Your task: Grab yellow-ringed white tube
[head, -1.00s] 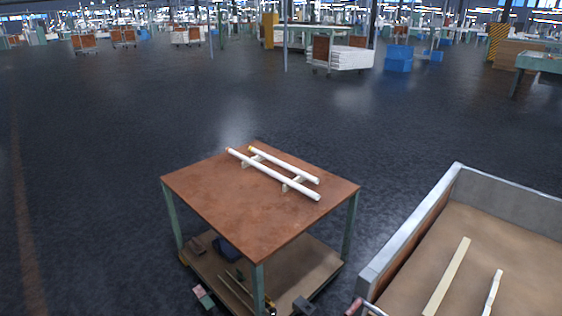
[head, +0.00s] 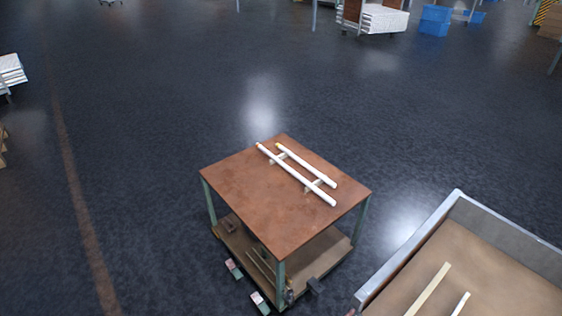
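Two white tubes lie side by side on small white rests on the brown top of a cart (head: 240,190). The right, shorter-looking tube (head: 308,167) has a yellow mark at its far end. The left, longer-looking tube (head: 297,175) has an orange-looking mark at its far end. The marks are small, so their exact colours are hard to tell. Both tubes run from far left to near right, with a narrow gap between them. Neither of my grippers shows in the head view, and nothing touches the tubes.
The cart has green legs and a lower shelf (head: 323,262) with small dark items. A grey-walled bin (head: 408,247) stands at right, holding two pale strips. Dark open floor (head: 150,120) lies left of and behind the cart. Blue crates (head: 435,20) are far off.

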